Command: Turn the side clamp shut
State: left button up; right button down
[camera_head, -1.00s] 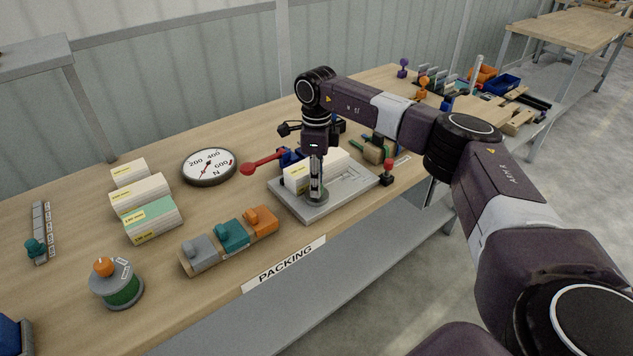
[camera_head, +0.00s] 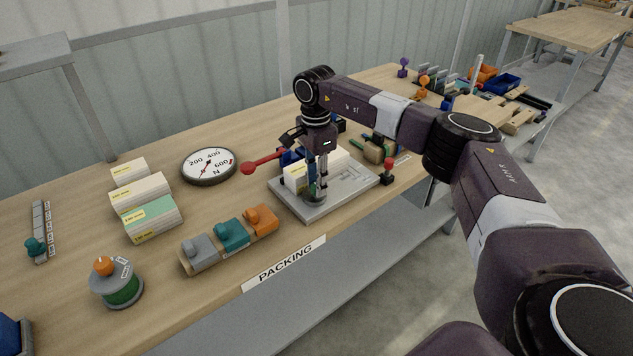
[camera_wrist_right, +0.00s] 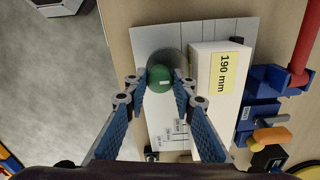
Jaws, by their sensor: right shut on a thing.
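My right gripper (camera_head: 317,192) points down at the near left part of a grey plate (camera_head: 345,196) on the bench. In the wrist view my right gripper (camera_wrist_right: 161,82) has its fingertips on both sides of a green round knob (camera_wrist_right: 160,72), shut on it. The knob appears to be the side clamp. It stands on the plate (camera_wrist_right: 204,32) close beside a white block (camera_wrist_right: 215,105) with a yellow 190 mm label. In the head view the fingers mostly hide the knob and part of the block (camera_head: 338,161). My left gripper is out of view.
A red lever (camera_head: 262,162) on a blue body stands behind the plate. A dial gauge (camera_head: 209,166), stacked blocks (camera_head: 146,198), a rack of coloured pieces (camera_head: 232,236) and a green spool (camera_head: 121,288) stand to the left. A red-topped peg (camera_head: 387,172) stands right of the plate.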

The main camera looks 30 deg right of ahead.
jog(key=shift+w+r, duration=0.15)
jog(key=shift+r, duration=0.05)
jog(key=c, duration=1.6)
grip_release()
jog(key=shift+f, duration=0.15)
